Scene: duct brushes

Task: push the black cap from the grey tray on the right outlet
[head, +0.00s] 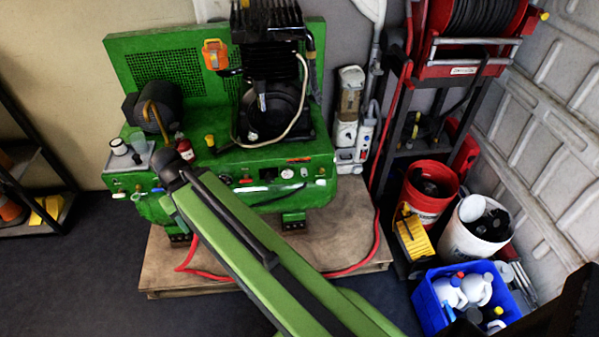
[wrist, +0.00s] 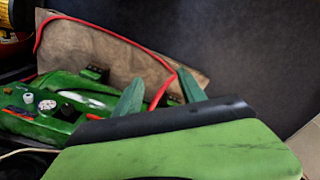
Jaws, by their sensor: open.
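The grey tray (head: 146,150) sits at the left end of the green machine's top in the head view. A white cup-like piece (head: 118,147) and a small dark piece (head: 137,158), possibly the black cap, are on it. Small fittings line the machine's front edge; I cannot tell which is the right outlet. My gripper (head: 167,200) is just in front of and below the tray, partly hidden by my arm. The tray is not clear there.
The green machine (head: 270,165) stands on a wooden pallet (head: 345,230). A red hose (head: 376,240) runs round it. A red bottle (head: 184,148) and a yellow-topped fitting (head: 210,141) stand right of the tray. Buckets and a blue crate (head: 430,305) are at right.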

